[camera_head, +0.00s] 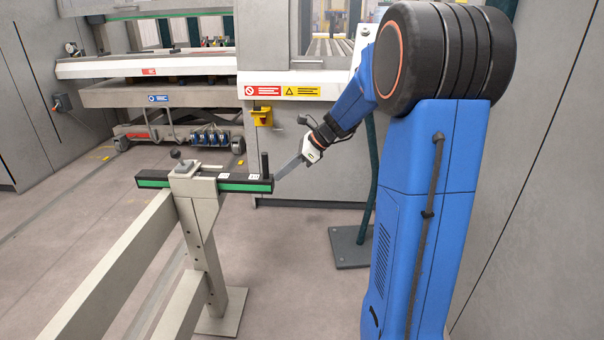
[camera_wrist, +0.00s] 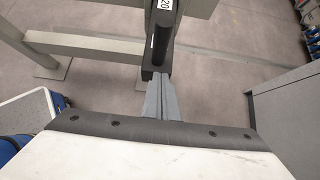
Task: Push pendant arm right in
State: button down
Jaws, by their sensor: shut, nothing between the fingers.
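A black bar with a green stripe (camera_head: 225,184), which I take for the pendant arm, lies level across the top of a grey post in the head view. A black upright handle (camera_head: 265,165) stands at its right end; the handle also shows in the wrist view (camera_wrist: 163,40). My gripper (camera_head: 277,177) is shut and empty, its grey fingers pointing down-left at the bar's right end. In the wrist view my fingertips (camera_wrist: 158,84) are right at the bar's end, below the handle. I cannot tell whether they touch it.
The grey post (camera_head: 207,235) carries beige rails (camera_head: 115,265) running to the front left. A black ball knob (camera_head: 175,154) stands over the post. A grey machine with a yellow box (camera_head: 262,116) is behind. A dark green pole's base plate (camera_head: 350,247) stands right. The floor between is clear.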

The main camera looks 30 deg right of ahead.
aim_at(218, 174)
jog(key=w+a, duration=0.3)
jog(key=a, duration=0.2)
jog(key=w+a, duration=0.4)
jog(key=a, duration=0.2)
jog(key=w+a, duration=0.4)
jog(key=a, duration=0.1)
jog(key=shift+w+a, duration=0.1)
jog(key=shift+a, duration=0.3)
jog(key=shift+d, duration=0.25)
jog(key=s+d, duration=0.2)
jog(key=d, duration=0.1)
jog(key=shift+s+d+r, duration=0.2)
jog(key=shift+d, duration=0.1)
jog(key=v, duration=0.9)
jog(key=shift+s+d+r, duration=0.15)
jog(key=shift+d+r, duration=0.05)
jog(key=shift+s, duration=0.1)
